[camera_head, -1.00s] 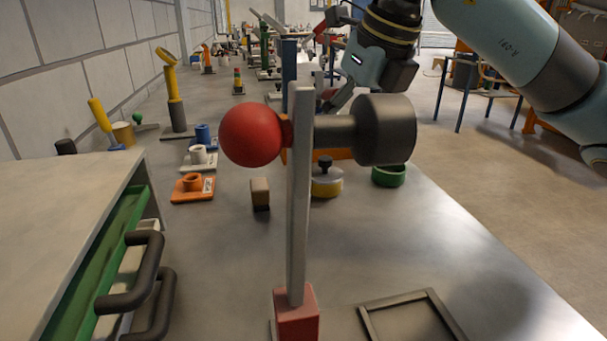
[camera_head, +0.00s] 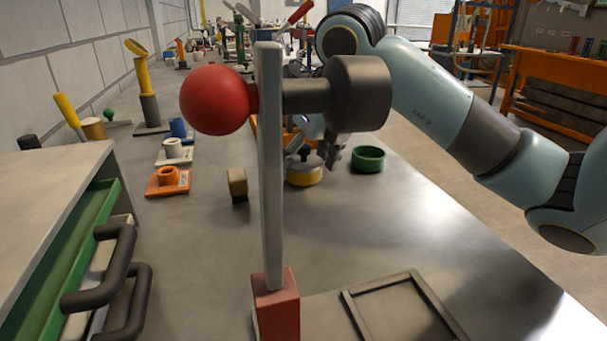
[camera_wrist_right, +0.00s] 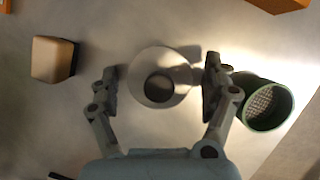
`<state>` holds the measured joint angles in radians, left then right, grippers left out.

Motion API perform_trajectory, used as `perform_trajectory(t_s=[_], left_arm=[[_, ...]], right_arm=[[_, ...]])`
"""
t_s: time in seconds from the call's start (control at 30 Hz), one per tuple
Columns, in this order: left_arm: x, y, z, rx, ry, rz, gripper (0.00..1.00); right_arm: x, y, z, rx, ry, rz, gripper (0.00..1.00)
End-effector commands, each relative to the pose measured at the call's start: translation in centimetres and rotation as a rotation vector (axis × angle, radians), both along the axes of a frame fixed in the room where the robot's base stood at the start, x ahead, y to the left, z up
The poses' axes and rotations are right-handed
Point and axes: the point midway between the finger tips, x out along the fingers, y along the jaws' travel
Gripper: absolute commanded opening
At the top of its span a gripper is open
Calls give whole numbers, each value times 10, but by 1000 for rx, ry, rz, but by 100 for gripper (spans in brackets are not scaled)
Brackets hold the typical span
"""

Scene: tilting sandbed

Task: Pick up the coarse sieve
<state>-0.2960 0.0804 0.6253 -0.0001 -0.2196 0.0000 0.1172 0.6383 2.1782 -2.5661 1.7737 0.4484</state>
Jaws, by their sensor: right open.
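A round green sieve (camera_head: 368,162) with mesh inside stands on the bench; it also shows in the right wrist view (camera_wrist_right: 250,113), just right of the right finger. A round yellow piece with a pale top and dark knob (camera_head: 304,178) stands left of it. My right gripper (camera_head: 317,154) is open and low over this knobbed piece. In the right wrist view, the knobbed piece (camera_wrist_right: 149,61) sits between the spread fingers of my gripper (camera_wrist_right: 161,82). The frames do not settle which piece is the coarse sieve. My left gripper is out of view.
A grey post (camera_head: 270,200) with a red ball (camera_head: 215,100) and dark cylinder (camera_head: 358,93) stands in front. A brown block (camera_head: 237,185) lies left of the knobbed piece. A square frame (camera_head: 430,298) lies front right.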

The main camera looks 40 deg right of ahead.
Motion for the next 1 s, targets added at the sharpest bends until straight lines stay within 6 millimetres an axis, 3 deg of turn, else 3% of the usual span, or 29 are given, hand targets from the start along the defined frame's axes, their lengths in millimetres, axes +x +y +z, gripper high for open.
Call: perform_trajectory(t_s=[0.1,0.53,0.83,1.0], left_arm=[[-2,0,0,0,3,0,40],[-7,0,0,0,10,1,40],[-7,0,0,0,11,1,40],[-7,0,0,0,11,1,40]], right_arm=[[0,0,1,0,0,0,81],[0,0,1,0,-1,0,25],[0,0,3,-1,-2,1,25],[1,0,14,-2,-5,1,25]])
